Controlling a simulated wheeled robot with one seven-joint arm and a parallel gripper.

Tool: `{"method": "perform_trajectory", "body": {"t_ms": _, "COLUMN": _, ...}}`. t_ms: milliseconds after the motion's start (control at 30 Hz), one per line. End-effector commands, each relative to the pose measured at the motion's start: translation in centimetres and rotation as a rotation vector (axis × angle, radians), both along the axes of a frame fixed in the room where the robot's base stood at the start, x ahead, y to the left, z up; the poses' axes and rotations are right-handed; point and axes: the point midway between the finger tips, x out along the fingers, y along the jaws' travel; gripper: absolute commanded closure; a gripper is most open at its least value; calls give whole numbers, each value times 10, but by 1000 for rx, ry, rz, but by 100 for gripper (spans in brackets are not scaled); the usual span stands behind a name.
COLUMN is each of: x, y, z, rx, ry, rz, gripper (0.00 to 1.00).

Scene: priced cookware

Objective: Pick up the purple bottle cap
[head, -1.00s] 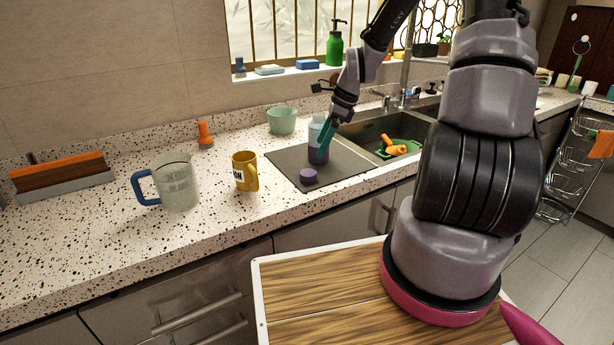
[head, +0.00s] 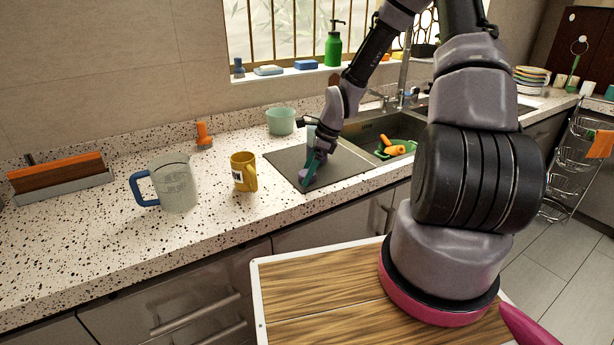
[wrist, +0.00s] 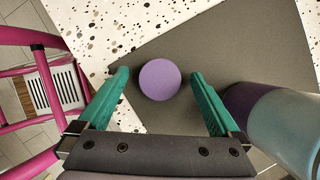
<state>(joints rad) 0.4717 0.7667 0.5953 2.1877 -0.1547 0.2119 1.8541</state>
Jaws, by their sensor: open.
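The purple bottle cap (wrist: 160,80) lies on the dark grey mat (wrist: 190,50) and shows as a round disc in the wrist view. My gripper (wrist: 160,88) is open, with one teal finger on each side of the cap and a small gap to each. In the head view my gripper (head: 309,176) is low over the mat's front part and mostly hides the cap. A bottle (wrist: 285,125) with a purple lower part stands close to the right of my right finger in the wrist view; in the head view it is mostly hidden behind my gripper.
A yellow mug (head: 243,172) and a clear pitcher (head: 175,185) with a blue handle stand left of the mat. A pale green bowl (head: 281,121) is behind it. The sink (head: 365,137) lies to the right. The speckled counter (head: 100,240) has free room at the front.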

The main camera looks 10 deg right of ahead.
Motion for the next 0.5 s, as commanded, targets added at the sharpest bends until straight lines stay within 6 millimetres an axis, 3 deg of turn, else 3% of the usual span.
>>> {"method": "perform_trajectory", "body": {"t_ms": 33, "x": 0, "y": 0, "z": 0, "rx": 0, "ry": 0, "rz": 0, "gripper": 1}}
{"method": "perform_trajectory", "body": {"t_ms": 67, "x": 0, "y": 0, "z": 0, "rx": 0, "ry": 0, "rz": 0, "gripper": 8}}
{"method": "perform_trajectory", "body": {"t_ms": 200, "x": 0, "y": 0, "z": 0, "rx": 0, "ry": 0, "rz": 0, "gripper": 62}}
{"method": "perform_trajectory", "body": {"t_ms": 300, "x": 0, "y": 0, "z": 0, "rx": 0, "ry": 0, "rz": 0, "gripper": 92}}
{"method": "perform_trajectory", "body": {"t_ms": 500, "x": 0, "y": 0, "z": 1, "rx": 0, "ry": 0, "rz": 0, "gripper": 92}}
